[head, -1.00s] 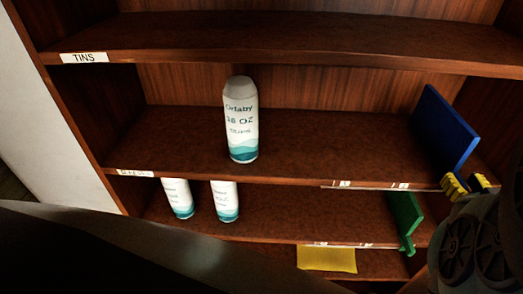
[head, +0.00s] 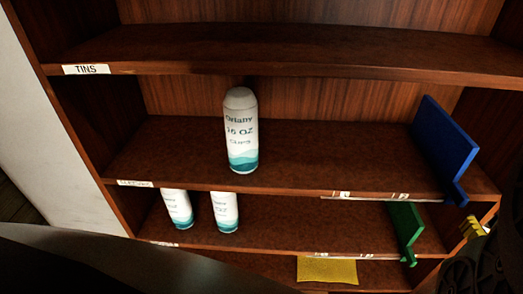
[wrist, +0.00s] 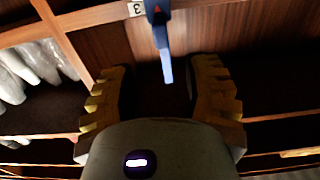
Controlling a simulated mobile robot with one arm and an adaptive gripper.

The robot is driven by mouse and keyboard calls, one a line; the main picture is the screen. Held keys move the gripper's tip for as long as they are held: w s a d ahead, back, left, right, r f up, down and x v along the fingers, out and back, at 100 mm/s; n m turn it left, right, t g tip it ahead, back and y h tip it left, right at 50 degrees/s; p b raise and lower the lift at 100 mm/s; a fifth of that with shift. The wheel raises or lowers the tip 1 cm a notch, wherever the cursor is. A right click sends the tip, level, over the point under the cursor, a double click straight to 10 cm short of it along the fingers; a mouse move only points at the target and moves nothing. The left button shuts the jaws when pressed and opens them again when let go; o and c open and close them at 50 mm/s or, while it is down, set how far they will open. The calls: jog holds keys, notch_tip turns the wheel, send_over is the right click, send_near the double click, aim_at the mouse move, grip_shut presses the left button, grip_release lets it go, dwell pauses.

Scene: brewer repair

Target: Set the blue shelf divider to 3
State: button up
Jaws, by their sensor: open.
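The blue shelf divider (head: 445,148) stands upright near the right end of the middle shelf, with its tab at the front edge. In the wrist view the blue divider (wrist: 158,30) shows as a narrow strip ahead of the space between my fingertips. A small white label with a mark like a 3 (wrist: 136,9) is beside it. My gripper (wrist: 160,95) is open and empty, its yellow ridged fingers apart. In the head view, only part of my gripper (head: 476,228) shows, below and right of the divider's tab.
A white strip (head: 370,196) with small labels, too small to read, runs along the middle shelf's edge. A white cup tube (head: 240,130) stands left of centre on that shelf. A green divider (head: 406,230) and two tubes are below. A yellow piece (head: 327,270) is lower still.

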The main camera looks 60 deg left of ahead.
jog(key=shift+v, duration=1.2)
